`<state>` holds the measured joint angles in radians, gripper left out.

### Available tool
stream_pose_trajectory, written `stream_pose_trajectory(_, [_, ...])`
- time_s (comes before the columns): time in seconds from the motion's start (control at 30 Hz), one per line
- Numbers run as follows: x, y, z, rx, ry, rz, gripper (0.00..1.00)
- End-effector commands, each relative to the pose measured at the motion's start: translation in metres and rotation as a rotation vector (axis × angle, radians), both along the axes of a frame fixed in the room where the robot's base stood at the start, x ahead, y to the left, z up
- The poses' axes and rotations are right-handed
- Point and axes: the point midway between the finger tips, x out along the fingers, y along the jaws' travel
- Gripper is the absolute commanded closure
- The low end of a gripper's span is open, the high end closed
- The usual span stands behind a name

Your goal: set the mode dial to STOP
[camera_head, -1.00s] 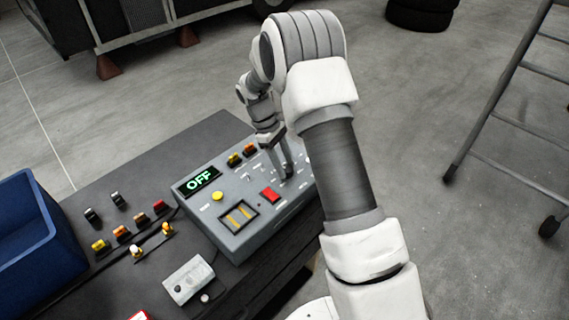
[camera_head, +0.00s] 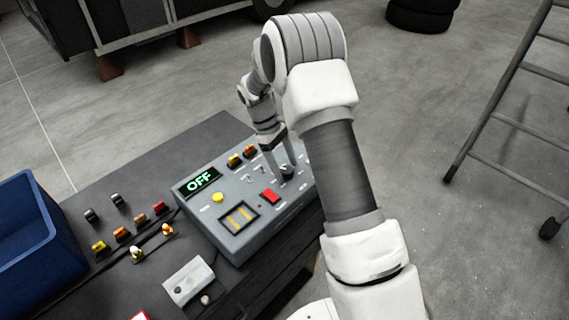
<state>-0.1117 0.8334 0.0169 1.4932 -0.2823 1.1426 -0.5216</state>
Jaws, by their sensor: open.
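The grey control box (camera_head: 237,243) sits on the dark workbench, and its green display (camera_head: 199,181) reads OFF. A dark round knob (camera_head: 287,173), which looks like the mode dial, is on the right part of its top face. My gripper (camera_head: 284,167) points down over this knob with its two fingers apart. The fingertips are at or very near the knob, one on either side. I cannot tell whether they touch it. The dial's labels and pointer are too small to read, and my arm covers the box's right edge.
The box also bears a red switch (camera_head: 270,196), a yellow button (camera_head: 217,197) and small toggles. A blue bin (camera_head: 52,238), several loose coloured parts and a small light grey box (camera_head: 188,281) are on the bench (camera_head: 150,160). A ladder (camera_head: 500,110) stands at right.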

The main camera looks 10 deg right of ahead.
Motion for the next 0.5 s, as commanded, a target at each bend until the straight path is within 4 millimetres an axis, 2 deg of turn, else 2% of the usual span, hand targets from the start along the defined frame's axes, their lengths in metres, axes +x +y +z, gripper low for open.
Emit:
stream_pose_trajectory(0.13, [0.003, 0.002, 0.006, 0.001, -0.003, 0.001, 0.22])
stream_pose_trajectory(0.23, [0.006, 0.006, 0.018, 0.002, -0.004, 0.001, 0.22])
stream_pose_trajectory(0.5, [0.024, 0.024, 0.078, 0.001, -0.006, 0.002, 0.22])
